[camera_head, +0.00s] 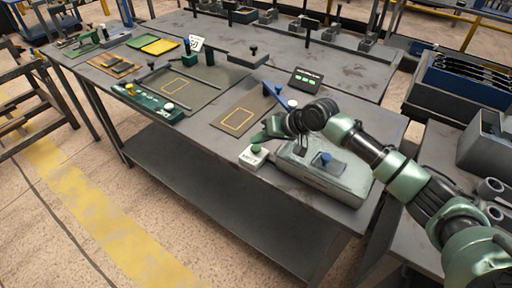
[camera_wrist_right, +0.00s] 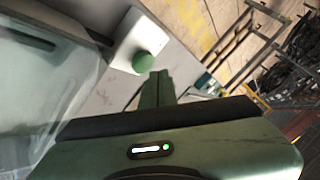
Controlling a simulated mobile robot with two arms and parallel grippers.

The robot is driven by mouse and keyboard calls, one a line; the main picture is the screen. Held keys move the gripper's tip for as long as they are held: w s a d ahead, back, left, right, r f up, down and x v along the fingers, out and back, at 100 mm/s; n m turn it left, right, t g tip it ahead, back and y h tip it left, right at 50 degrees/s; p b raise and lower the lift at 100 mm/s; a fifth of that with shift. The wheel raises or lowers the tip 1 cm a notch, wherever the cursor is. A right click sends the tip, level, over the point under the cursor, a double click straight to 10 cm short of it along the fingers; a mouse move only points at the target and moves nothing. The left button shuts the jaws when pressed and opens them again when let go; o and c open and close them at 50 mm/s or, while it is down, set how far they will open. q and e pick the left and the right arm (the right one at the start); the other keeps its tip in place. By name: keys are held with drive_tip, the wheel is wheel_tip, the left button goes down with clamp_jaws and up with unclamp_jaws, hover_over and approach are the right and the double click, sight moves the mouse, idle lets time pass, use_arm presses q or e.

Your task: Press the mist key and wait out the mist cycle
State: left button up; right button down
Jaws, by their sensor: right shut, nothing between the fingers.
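The mist key is a green domed button (camera_head: 256,148) on a small white box (camera_head: 251,159) at the front edge of the bench. The button also shows in the right wrist view (camera_wrist_right: 143,62), on its white box (camera_wrist_right: 126,37). My right gripper (camera_head: 262,136) is shut and empty, its fingertips just above and beside the button. A pale, see-through chamber (camera_head: 340,184) with a blue part inside stands right of the key. My left gripper is not in view.
A small dark display (camera_head: 306,79) with green marks stands behind my right gripper. A mat with a yellow outline (camera_head: 238,121) lies left of it. A green panel with round knobs (camera_head: 147,102) is further left. A blue crate (camera_head: 470,85) stands at the right.

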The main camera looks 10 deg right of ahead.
sight(259, 149)
drive_tip(key=shift+f, duration=0.1)
drive_tip(key=shift+f, duration=0.3)
drive_tip(key=shift+f, duration=0.7)
idle(0.7)
drive_tip(key=shift+r, duration=0.1)
drive_tip(key=shift+r+p, duration=1)
wheel_tip(259, 149, up, 5)
drive_tip(key=p, duration=0.5)
